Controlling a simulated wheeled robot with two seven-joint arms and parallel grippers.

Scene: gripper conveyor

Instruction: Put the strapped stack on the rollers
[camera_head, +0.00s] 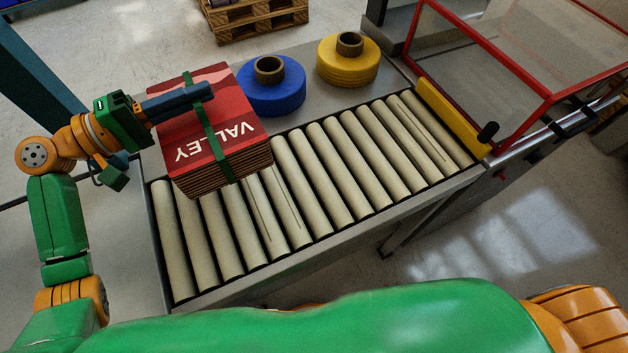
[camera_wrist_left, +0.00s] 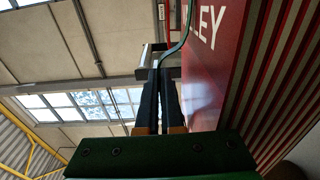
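The strapped stack (camera_head: 201,126) is a red-topped block of flat sheets marked "VALLEY", with a green strap (camera_head: 207,122) around it. It is over the left, far part of the rollers (camera_head: 327,172); I cannot tell whether it touches them. My left gripper (camera_head: 207,90) reaches across its top from the left. In the left wrist view the dark fingers (camera_wrist_left: 160,72) are close together, with the green strap (camera_wrist_left: 184,38) running to their tips. The stack's red face and layered side (camera_wrist_left: 215,75) rise to the right there. My right gripper is not in view.
A blue roll (camera_head: 272,96) and a yellow roll (camera_head: 347,65) stand on the metal surface behind the rollers. A red-framed clear guard (camera_head: 500,60) and a yellow bar (camera_head: 452,115) bound the right end. The middle and right rollers are bare. A wooden pallet (camera_head: 255,18) lies behind.

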